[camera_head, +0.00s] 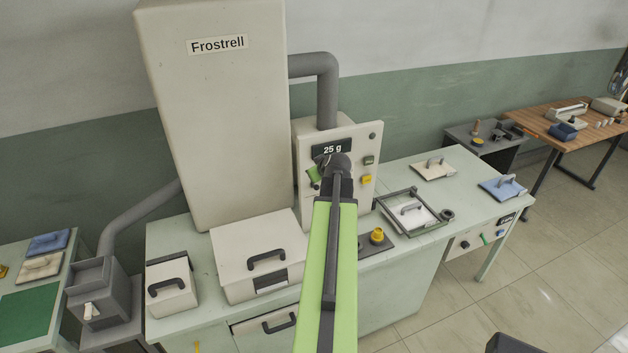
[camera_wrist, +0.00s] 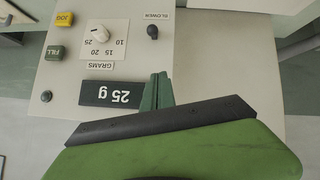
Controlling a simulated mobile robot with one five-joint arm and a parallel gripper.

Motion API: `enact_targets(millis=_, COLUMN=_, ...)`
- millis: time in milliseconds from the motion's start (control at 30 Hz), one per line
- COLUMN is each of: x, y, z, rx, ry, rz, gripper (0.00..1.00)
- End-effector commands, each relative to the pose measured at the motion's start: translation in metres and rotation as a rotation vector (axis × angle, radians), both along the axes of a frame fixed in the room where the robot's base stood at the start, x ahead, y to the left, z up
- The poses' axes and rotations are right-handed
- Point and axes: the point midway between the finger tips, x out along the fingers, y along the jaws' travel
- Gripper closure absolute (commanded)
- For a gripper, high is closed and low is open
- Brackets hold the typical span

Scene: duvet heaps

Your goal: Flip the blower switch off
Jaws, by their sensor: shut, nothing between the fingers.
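The blower switch is a small dark toggle (camera_wrist: 153,32) beside the BLOWER label (camera_wrist: 158,15) on the pale control panel (camera_wrist: 205,60), which appears upside down in the wrist view. I cannot tell its on or off position for sure. My gripper (camera_wrist: 158,80) is shut and empty, with its green fingertips just off the 25 g display (camera_wrist: 110,94) and apart from the switch. In the head view my gripper (camera_head: 314,173) is in front of the panel (camera_head: 370,150), and my arm covers part of it.
The panel also carries a white dial (camera_wrist: 100,34), a yellow JOG button (camera_wrist: 64,19) and a green FILL button (camera_wrist: 54,53). The tall Frostrell cabinet (camera_head: 215,110) stands left of it. A lidded box (camera_head: 258,250) and a yellow knob (camera_head: 377,235) are on the bench below.

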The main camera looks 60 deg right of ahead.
Motion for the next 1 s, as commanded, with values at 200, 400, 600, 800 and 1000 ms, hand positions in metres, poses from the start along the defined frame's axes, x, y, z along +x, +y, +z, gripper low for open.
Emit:
enact_targets(millis=200, x=0.003, y=-0.003, z=-0.005, rx=0.001, ry=0.001, rz=0.001, gripper=1.00)
enact_targets(millis=400, x=0.018, y=-0.017, z=-0.024, rx=0.001, ry=0.001, rz=0.001, gripper=1.00)
enact_targets(millis=600, x=0.044, y=-0.039, z=-0.052, rx=0.002, ry=0.001, rz=0.001, gripper=1.00)
enact_targets(millis=800, x=0.053, y=-0.051, z=-0.085, rx=0.002, ry=0.001, rz=-0.002, gripper=1.00)
enact_targets(millis=1000, x=0.040, y=-0.050, z=-0.100, rx=0.003, ry=0.001, rz=-0.002, gripper=1.00)
